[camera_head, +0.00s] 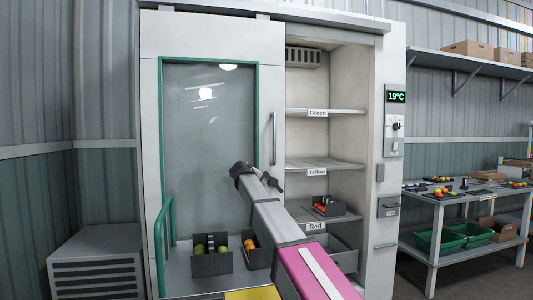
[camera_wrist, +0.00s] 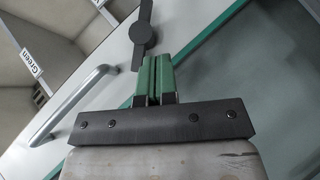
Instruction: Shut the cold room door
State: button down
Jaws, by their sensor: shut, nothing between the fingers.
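The cold room door (camera_head: 264,80) is a pale panel with a green-framed window, hanging under a top rail. It covers the left part of the front, and the opening at its right stands open. Its upright metal handle (camera_head: 273,138) is near its right edge; the handle (camera_wrist: 72,105) also shows in the wrist view. My gripper (camera_wrist: 154,62) has its green fingers together and empty, over the pale door strip between the handle and the window frame. It is apart from the handle; touch with the door cannot be told. In the head view, my arm reaches to the door's lower right, and the fingertips are unclear.
The opening shows shelves labelled Green (camera_head: 318,113), Yellow (camera_head: 317,172) and Red (camera_head: 316,226). Dark crates with tomatoes (camera_head: 211,264) stand low before the door, beside a green rail (camera_head: 158,248). A grey vented box (camera_head: 97,275) is at left, a worktable (camera_head: 437,198) at right.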

aim_at(260, 150)
jog(key=w+a+r+n+t+h, duration=0.1)
jog(key=w+a+r+t+h, duration=0.2)
jog(key=r, duration=0.4)
jog(key=w+a+r+n+h, duration=0.15)
jog(key=a+r, duration=0.25)
jog(key=r, duration=0.4)
jog(key=shift+h, duration=0.45)
jog(key=x, duration=1)
jog(key=shift+w+f, duration=0.15)
jog(key=shift+w, duration=0.3)
jog(key=shift+s+d, duration=0.1)
jog(key=shift+d, duration=1.85)
jog(key=shift+d, duration=0.1)
jog(key=shift+w+d, duration=0.2)
jog(key=shift+d, duration=0.05)
jog(key=w+d, duration=0.6)
jog(key=d, duration=1.5)
jog(key=w+d, duration=0.6)
jog(key=d, duration=1.5)
jog(key=w+d, duration=0.6)
jog(key=d, duration=1.5)
jog(key=shift+w+d, duration=0.2)
